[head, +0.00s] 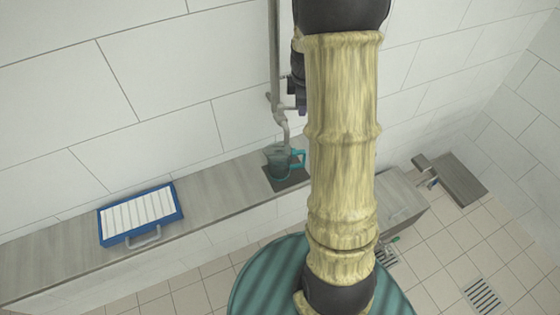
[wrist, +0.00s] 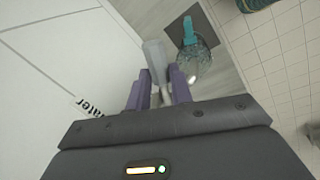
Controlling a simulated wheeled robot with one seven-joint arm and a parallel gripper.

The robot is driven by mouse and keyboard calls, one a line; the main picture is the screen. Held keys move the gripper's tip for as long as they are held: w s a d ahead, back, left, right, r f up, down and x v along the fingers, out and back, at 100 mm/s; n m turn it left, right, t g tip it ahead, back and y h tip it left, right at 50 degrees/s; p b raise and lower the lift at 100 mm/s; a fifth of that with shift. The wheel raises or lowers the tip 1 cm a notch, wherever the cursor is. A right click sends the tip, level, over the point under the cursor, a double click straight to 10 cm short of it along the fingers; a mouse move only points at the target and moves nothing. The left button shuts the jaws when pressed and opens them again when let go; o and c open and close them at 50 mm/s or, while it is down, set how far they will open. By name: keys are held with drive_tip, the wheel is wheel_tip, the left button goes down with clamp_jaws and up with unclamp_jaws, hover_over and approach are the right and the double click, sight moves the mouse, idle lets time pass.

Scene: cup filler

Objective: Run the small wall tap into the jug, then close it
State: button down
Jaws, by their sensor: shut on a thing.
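The small wall tap (head: 283,121) is pale grey and hangs from a pipe on the tiled wall, its spout pointing down over the jug. The clear jug (head: 279,164) with a teal handle stands upright under the spout; it also shows in the wrist view (wrist: 194,63). My gripper (wrist: 160,92) has its purple fingers closed around part of the tap, apparently its handle, which the fingers mostly hide. In the head view the gripper is partly behind my arm. I cannot tell whether water is running or how full the jug is.
The jug stands on a dark square mat (head: 289,183) on a grey ledge (head: 222,190). A blue tray with white slats (head: 141,214) lies on the ledge at left. A round teal striped surface (head: 262,281) is below my arm. A floor grate (head: 483,297) is at right.

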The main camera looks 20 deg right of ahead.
drive_tip(key=shift+w, duration=0.1)
drive_tip(key=shift+w+d+n+y+b, duration=0.35)
drive_tip(key=shift+w+n, duration=0.25)
drive_tip(key=shift+n, duration=0.6)
drive_tip(key=shift+w+r+n, duration=0.1)
drive_tip(key=shift+w+n, duration=0.15)
drive_tip(key=shift+n, duration=0.25)
drive_tip(key=n, duration=0.1)
drive_tip(key=w+n, duration=0.1)
drive_tip(key=shift+n+y+p, duration=0.25)
drive_tip(key=shift+n+p, duration=0.05)
drive_tip(key=shift+p, duration=0.1)
drive_tip(key=shift+w+r, duration=0.15)
drive_tip(key=shift+w, duration=0.05)
